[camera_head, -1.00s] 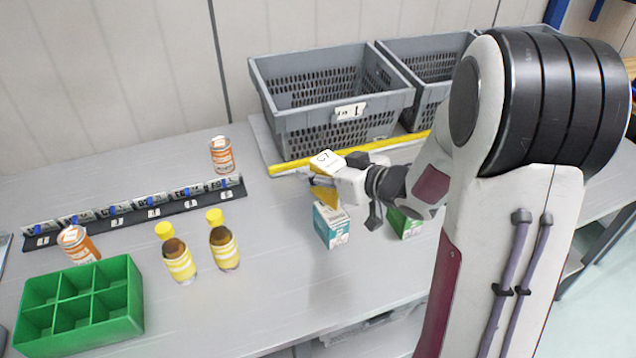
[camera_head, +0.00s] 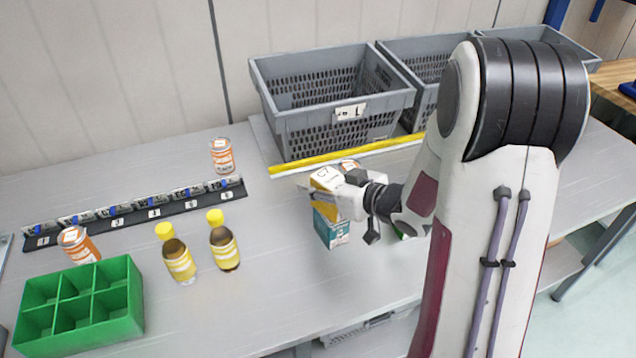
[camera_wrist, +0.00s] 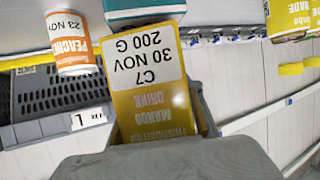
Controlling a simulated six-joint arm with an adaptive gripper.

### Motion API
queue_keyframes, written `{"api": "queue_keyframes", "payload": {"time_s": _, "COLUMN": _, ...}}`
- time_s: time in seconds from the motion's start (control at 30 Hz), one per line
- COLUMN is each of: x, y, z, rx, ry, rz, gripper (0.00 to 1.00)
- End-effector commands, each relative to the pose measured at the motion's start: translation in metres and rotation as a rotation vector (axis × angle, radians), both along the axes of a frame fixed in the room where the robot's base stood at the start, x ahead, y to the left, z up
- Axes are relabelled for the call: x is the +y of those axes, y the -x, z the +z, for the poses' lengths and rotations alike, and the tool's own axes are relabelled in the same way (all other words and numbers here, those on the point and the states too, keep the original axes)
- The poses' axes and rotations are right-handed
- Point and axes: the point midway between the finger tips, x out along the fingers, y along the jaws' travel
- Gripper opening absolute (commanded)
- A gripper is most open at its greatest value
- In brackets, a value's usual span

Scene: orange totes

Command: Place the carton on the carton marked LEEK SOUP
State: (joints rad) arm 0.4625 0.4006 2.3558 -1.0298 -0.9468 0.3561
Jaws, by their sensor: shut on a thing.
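My gripper (camera_head: 335,190) is shut on a yellow carton (camera_head: 326,178), which also shows in the wrist view (camera_wrist: 155,95) with a white label reading C7, 30 NOV, 200 G and mango drink print. The gripper holds it right above a teal and white carton (camera_head: 331,232) standing on the table. I cannot tell whether the two touch. A teal edge (camera_wrist: 143,14) shows past the yellow carton in the wrist view. I cannot read LEEK SOUP on any carton.
A can (camera_head: 348,165) stands just behind the held carton; the wrist view shows a PEACHES can (camera_wrist: 70,45). Grey crates (camera_head: 335,100) stand behind a yellow strip (camera_head: 300,163). Two yellow-capped bottles (camera_head: 224,245) and a green divided box (camera_head: 85,310) are left.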

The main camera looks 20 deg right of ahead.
Motion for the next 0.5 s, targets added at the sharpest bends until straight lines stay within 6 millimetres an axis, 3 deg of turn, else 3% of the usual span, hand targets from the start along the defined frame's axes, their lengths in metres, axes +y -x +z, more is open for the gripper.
{"api": "queue_keyframes", "payload": {"time_s": 0.5, "x": -0.0002, "y": -0.0001, "z": -0.0046, "rx": 0.0, "ry": 0.0, "rz": -0.001, "gripper": 0.09}}
